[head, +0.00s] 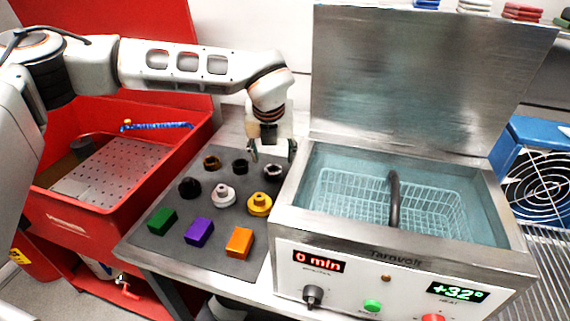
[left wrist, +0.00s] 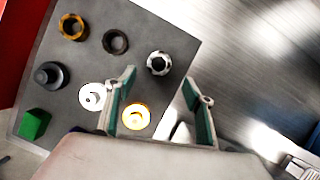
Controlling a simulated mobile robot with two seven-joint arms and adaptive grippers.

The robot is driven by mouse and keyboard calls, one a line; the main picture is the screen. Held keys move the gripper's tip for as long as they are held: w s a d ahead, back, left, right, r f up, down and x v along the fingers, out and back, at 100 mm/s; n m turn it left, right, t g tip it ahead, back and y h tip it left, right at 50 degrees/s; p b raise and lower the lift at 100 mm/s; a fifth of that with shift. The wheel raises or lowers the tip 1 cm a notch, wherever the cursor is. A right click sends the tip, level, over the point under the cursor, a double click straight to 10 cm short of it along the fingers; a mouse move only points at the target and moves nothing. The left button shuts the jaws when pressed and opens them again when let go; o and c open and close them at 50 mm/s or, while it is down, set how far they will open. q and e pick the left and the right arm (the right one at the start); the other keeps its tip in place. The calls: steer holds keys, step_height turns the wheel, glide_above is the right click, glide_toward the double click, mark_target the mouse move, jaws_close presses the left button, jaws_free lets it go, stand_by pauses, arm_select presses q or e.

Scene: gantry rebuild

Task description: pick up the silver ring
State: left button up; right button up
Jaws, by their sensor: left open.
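The silver ring (head: 274,171) stands at the back right of the dark grey mat (head: 180,228), close to the steel bath's left wall. It also shows in the left wrist view (left wrist: 159,63), just beyond the fingertips and between their lines. My left gripper (head: 272,152) hangs from above over the ring, fingers pointing down. It is open, with nothing between its green-lined fingers in the left wrist view (left wrist: 160,84). In the head view the right fingertip is near the ring's upper edge; I cannot tell whether it touches. My right gripper is in neither view.
A black ring (head: 240,167) and a bronze ring (head: 212,163) stand to the left. A gold knobbed piece (head: 259,204) and a silver-white one (head: 223,194) stand in front. The steel bath (head: 290,226) with raised lid borders the mat; a red bin (head: 85,218) lies left.

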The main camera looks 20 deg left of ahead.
mark_target(273, 166)
arm_select(q)
steer(key=shift+x, duration=1.35)
steer(key=x, duration=0.5)
steer(key=shift+w+a+r, duration=0.1)
steer(key=shift+a+r, duration=0.05)
steer(key=c, duration=1.3)
